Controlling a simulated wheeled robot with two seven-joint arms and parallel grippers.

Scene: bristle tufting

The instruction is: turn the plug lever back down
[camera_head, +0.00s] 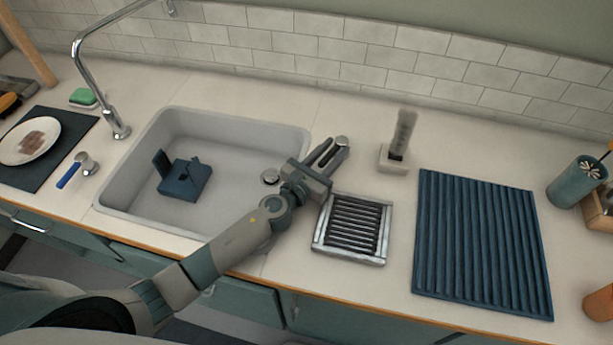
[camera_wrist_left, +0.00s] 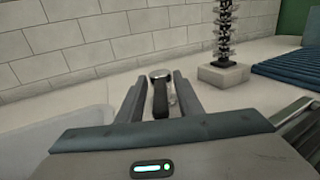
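The plug lever (camera_head: 341,142), with a round metal cap and a dark handle, stands on the counter just right of the sink. In the left wrist view the lever (camera_wrist_left: 160,95) shows between the two fingers of my left gripper (camera_wrist_left: 160,100). The fingers are spread, and I see no clear contact with the handle. In the head view my left gripper (camera_head: 328,155) reaches across the sink's right edge, its fingertips at the lever. My right gripper is not in view.
The sink (camera_head: 235,160) holds a blue block-like object (camera_head: 185,180). A slotted metal tray (camera_head: 352,228) lies close beside my left wrist. An upright brush in a white base (camera_head: 394,159) stands right of the lever. A ribbed blue mat (camera_head: 480,240) lies further right.

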